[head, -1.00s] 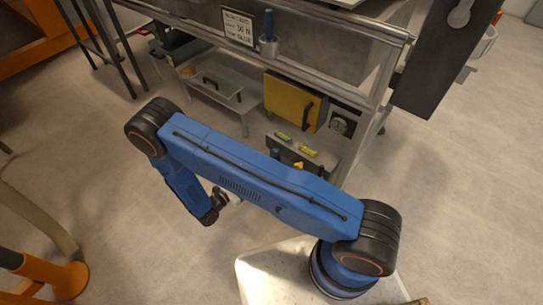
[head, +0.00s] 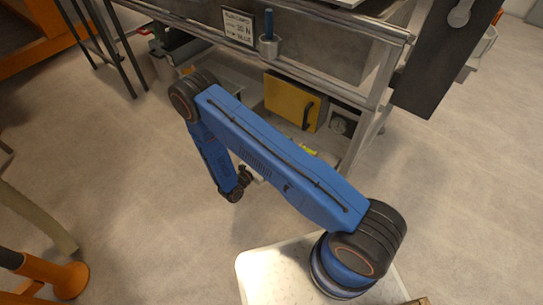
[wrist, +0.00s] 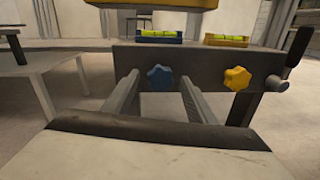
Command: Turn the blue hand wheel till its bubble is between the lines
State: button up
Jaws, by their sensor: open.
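The blue hand wheel (wrist: 159,77) is on the front of a grey panel in the wrist view. A blue-framed level vial (wrist: 158,36) with yellow-green liquid sits above it; its bubble is too small to read against the lines. My gripper (wrist: 158,84) is open, its fingers left and right of the blue wheel in the picture. I cannot tell whether the fingertips reach around it or stop short. In the head view my gripper (head: 247,175) shows small beside my forearm, and my arm hides the blue wheel.
A yellow hand wheel (wrist: 237,78) and its yellow vial (wrist: 226,39) are close on the right, with a black-handled lever (wrist: 292,62) beyond. A low grey table (wrist: 45,72) stands at left. A yellow box (head: 291,100) sits on the bench's lower shelf.

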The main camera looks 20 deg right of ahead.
jog(key=shift+w+d, duration=0.1)
jog(key=shift+d, duration=0.1)
jog(key=c, duration=1.1)
jog(key=shift+o, duration=0.2)
jog(key=n, duration=0.5)
jog(key=shift+t, duration=0.3)
jog(key=o, duration=1.1)
jog(key=shift+c, duration=0.2)
